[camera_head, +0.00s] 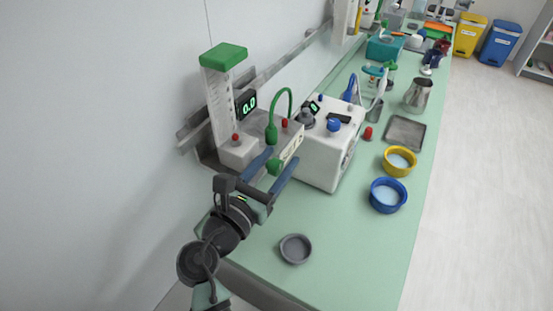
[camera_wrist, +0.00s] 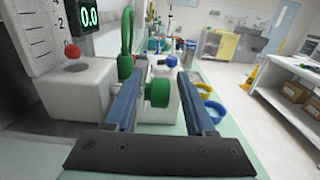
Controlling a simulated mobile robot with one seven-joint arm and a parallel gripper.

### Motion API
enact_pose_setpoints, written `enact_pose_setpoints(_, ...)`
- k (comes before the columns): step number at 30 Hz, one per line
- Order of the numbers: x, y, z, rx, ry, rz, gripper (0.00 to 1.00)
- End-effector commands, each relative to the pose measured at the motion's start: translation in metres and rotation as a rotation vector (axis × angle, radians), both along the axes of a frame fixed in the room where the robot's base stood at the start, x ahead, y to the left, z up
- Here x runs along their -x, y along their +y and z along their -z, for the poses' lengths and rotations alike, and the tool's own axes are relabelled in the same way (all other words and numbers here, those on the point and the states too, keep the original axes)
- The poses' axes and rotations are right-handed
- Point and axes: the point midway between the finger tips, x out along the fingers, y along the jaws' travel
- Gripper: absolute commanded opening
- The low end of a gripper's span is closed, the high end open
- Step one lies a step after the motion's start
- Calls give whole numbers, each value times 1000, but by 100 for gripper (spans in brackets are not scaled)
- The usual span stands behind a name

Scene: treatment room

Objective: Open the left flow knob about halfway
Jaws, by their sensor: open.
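A green round knob (camera_head: 274,167) sticks out from the front of the flow unit, beside a clear tube column (camera_head: 222,100) with a green cap. The unit's dark display (camera_head: 246,104) reads 0.0; it also shows in the wrist view (camera_wrist: 88,17). My gripper (camera_head: 284,156) is open, with its two blue fingers on either side of the knob. In the wrist view the green knob (camera_wrist: 158,92) sits between the fingers (camera_wrist: 160,78), closer to the left one. I cannot tell whether either finger touches it.
A white machine (camera_head: 323,150) with a blue knob stands just right of the unit. A green hose (camera_head: 280,108) arches above the knob. A small grey dish (camera_head: 295,248), a blue bowl (camera_head: 388,195) and a yellow bowl (camera_head: 399,161) sit on the green counter (camera_head: 345,245). The counter's front is mostly clear.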

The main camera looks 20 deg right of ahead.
Motion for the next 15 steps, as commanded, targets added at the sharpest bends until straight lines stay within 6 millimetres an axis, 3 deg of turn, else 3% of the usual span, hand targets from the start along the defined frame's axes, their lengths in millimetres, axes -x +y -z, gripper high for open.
enact_pose_setpoints(5, 0, 0, 0, -1, -1, 0, 55)
enact_pose_setpoints(6, 0, 0, 0, -1, -1, 0, 51)
enact_pose_setpoints(15, 1, -1, 0, 0, 0, 3, 0)
